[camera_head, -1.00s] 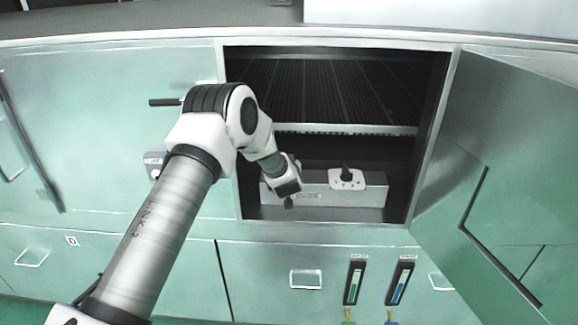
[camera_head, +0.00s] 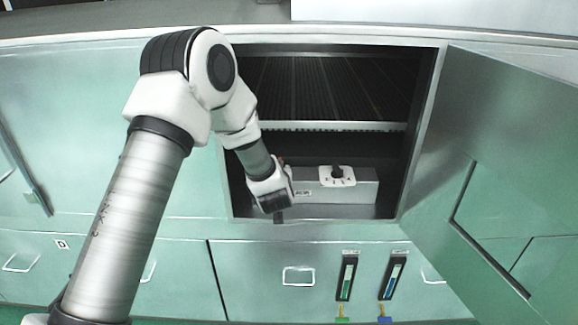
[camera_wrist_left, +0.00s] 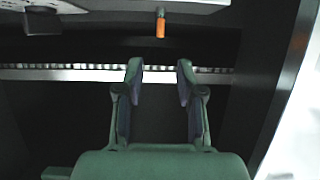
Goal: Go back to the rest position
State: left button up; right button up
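My left arm comes in from the left and its wrist is at the lower left of the open cabinet (camera_head: 432,130). In the head view the left gripper (camera_head: 278,216) is small, dark and mostly hidden behind the wrist. In the left wrist view the left gripper (camera_wrist_left: 160,78) has its two green fingers apart with nothing between them. My right gripper is in neither view.
A grey metal box (camera_head: 350,190) with a white plate and black knob (camera_head: 337,173) stands in the cabinet, below a slatted shelf (camera_head: 340,126). The cabinet door (camera_head: 500,150) stands open at the right. An orange-tipped item (camera_wrist_left: 161,27) shows ahead of the fingers.

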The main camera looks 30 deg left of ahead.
pick_arm(q)
jog(key=s+d+f+m+g+h, duration=0.2)
jog(key=s+d+f, duration=0.2)
jog(key=s+f, duration=0.6)
jog(key=s+d+f+m+g+h, duration=0.1)
jog(key=s+d+f+m+g, duration=0.4)
jog(key=f, duration=0.9)
jog(key=s+d+f+g+h, duration=0.1)
jog(key=s+d, duration=0.1)
jog(key=s, duration=0.6)
jog(key=s+d+f+g+h, duration=0.2)
jog(key=s+d, duration=0.1)
jog(key=s, duration=0.5)
jog(key=s+d+f+n+g+h, duration=0.1)
jog(key=s+d, duration=0.2)
jog(key=s, duration=0.5)
jog(key=shift+s+f, duration=0.2)
jog(key=shift+f, duration=0.15)
jog(key=shift+w, duration=0.2)
